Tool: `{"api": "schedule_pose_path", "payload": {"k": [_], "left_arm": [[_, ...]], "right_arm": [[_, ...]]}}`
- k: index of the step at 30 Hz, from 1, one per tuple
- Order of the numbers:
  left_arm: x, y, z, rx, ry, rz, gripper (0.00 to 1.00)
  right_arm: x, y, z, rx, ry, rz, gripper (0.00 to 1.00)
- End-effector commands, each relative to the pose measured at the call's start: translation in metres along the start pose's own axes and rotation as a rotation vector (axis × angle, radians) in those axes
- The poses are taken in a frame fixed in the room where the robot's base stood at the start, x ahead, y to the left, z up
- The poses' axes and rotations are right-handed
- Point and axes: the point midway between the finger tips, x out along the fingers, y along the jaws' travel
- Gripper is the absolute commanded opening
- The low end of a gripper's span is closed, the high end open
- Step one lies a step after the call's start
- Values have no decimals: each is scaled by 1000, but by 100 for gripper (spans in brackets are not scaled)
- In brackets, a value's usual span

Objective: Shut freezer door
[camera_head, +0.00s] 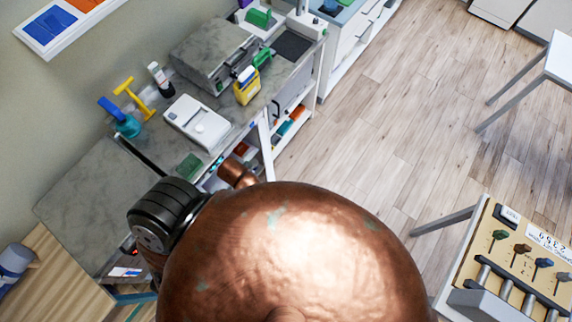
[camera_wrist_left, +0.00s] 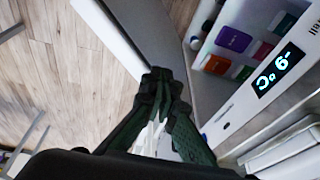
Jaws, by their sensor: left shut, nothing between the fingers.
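A grey panel with a pale edge, apparently the freezer door (camera_wrist_left: 118,38), stands swung out from the upper left to the centre. My left gripper (camera_wrist_left: 160,82) is shut and empty, its dark green fingertips by the panel's lower end. I cannot tell whether they touch. My right gripper is not seen.
A bench (camera_head: 85,190) along the left wall carries a grey case (camera_head: 212,52), a white device (camera_head: 197,121) and bottles. A tool board (camera_head: 515,250) stands on a table at lower right. The wooden floor (camera_head: 400,110) between them is clear.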

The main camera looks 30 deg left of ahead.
Motion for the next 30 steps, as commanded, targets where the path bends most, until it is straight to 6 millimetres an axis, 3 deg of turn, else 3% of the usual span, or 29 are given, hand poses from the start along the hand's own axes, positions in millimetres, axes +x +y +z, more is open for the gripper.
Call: {"api": "schedule_pose_path", "payload": {"k": [1,3,6,8,15,24,27,30], "left_arm": [[-21,5,-9,6,5,10,0],[-39,15,-18,20,2,30,0],[-59,43,-34,62,-15,79,0],[-61,64,-41,96,-36,113,0],[-46,140,-56,245,-132,215,0],[-11,227,-54,532,-334,241,0],[5,240,-49,653,-434,184,0],[17,237,-47,741,-516,109,0]], "right_arm": [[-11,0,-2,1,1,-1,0],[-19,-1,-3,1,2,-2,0],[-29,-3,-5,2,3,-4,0],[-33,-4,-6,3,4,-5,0],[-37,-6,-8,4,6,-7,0],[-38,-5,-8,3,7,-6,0],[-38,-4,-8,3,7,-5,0],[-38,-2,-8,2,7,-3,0]]}}
